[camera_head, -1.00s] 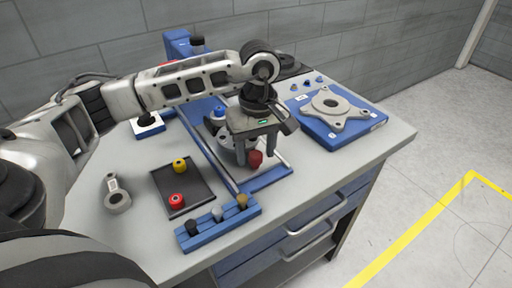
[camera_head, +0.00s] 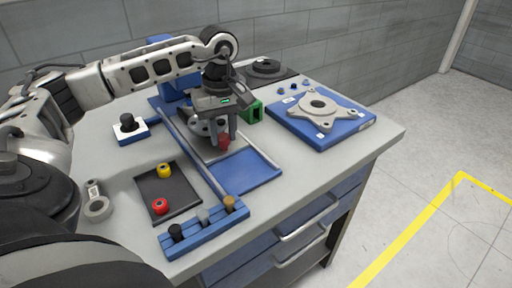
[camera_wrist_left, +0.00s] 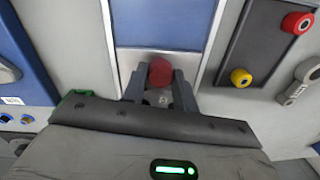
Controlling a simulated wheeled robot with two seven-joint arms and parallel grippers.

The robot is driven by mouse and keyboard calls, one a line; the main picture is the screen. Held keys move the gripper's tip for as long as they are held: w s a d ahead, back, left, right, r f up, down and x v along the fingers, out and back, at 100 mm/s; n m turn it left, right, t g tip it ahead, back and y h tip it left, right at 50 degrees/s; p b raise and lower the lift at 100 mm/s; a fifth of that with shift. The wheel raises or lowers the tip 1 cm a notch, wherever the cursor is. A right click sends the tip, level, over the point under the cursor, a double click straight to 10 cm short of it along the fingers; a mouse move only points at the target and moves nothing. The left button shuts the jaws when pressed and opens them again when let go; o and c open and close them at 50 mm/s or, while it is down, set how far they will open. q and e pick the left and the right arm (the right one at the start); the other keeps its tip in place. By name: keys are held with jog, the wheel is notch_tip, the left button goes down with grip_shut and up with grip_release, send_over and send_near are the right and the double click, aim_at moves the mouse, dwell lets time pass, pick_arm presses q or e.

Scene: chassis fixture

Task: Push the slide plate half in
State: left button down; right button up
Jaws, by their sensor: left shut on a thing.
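The grey slide plate (camera_head: 205,149) sits in a blue-floored track (camera_head: 250,172) between two rails. Its red knob (camera_head: 224,142) stands near the plate's front edge. My left gripper (camera_head: 222,134) points down from above and is shut on the red knob. In the left wrist view the knob (camera_wrist_left: 160,72) shows between the two fingers (camera_wrist_left: 159,84). The bare blue floor lies in front of the plate. The gripper and arm hide much of the plate and the track's far part. My right gripper is out of view.
A blue fixture with a silver flanged part (camera_head: 319,107) is at the right. A green block (camera_head: 252,111) stands close behind the gripper. A blue peg rack (camera_head: 202,230) lies across the front. A dark tray (camera_head: 174,188) with red and yellow knobs and a grey link (camera_head: 96,206) lie left.

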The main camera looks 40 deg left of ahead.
pick_arm(q)
jog(key=shift+w+a, duration=0.1)
jog(key=shift+a, duration=0.45)
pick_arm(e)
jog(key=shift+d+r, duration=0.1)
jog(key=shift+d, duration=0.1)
pick_arm(q)
jog(key=c, duration=1.1)
grip_release()
jog(key=shift+r, duration=0.15)
jog(key=r, duration=0.8)
jog(key=shift+w+d+r, duration=0.15)
jog(key=shift+w, duration=0.05)
notch_tip(320, 180, up, 8)
jog(key=p, duration=0.5)
jog(key=shift+f, duration=0.25)
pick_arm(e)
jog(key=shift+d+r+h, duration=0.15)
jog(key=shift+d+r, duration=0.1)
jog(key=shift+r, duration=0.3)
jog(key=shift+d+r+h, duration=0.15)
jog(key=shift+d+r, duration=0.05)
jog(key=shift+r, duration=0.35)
